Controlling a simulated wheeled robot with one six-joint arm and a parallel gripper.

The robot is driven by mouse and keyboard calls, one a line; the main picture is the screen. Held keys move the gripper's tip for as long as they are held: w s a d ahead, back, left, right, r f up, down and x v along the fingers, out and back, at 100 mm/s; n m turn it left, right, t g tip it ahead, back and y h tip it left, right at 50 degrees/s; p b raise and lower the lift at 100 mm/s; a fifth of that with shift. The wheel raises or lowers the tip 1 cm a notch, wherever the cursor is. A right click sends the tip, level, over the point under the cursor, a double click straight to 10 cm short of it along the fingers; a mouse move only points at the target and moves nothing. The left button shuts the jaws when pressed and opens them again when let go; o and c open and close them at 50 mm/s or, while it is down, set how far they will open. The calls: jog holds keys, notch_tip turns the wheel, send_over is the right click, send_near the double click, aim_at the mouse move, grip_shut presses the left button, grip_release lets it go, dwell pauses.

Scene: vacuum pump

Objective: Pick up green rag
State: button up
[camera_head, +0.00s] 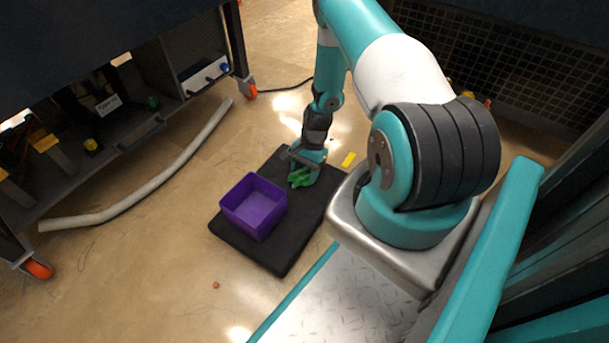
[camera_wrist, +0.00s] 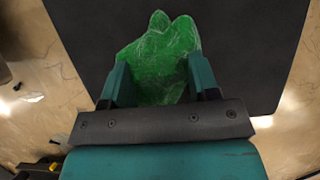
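The green rag (camera_head: 300,177) lies on a black mat (camera_head: 280,258) on the floor, towards the mat's far right part. In the wrist view the crumpled rag (camera_wrist: 158,50) reaches from beyond the fingertips back between the two teal fingers. My gripper (camera_head: 302,166) is right at the rag in the head view. In the wrist view my gripper (camera_wrist: 158,72) has its fingers wide apart, one on each side of the rag. I cannot tell whether the fingers touch it. The rag's near end is hidden behind the gripper body.
A purple open box (camera_head: 254,205) stands on the mat, left of the rag, and looks empty. A yellow piece (camera_head: 349,159) lies on the floor right of the mat. A long pale hose (camera_head: 150,187) lies on the floor at left, near a wheeled rack (camera_head: 150,90).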

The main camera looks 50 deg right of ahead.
aim_at(305, 171)
jog(key=shift+c, duration=1)
notch_tip(305, 171, up, 20)
jog(key=p, duration=1.1)
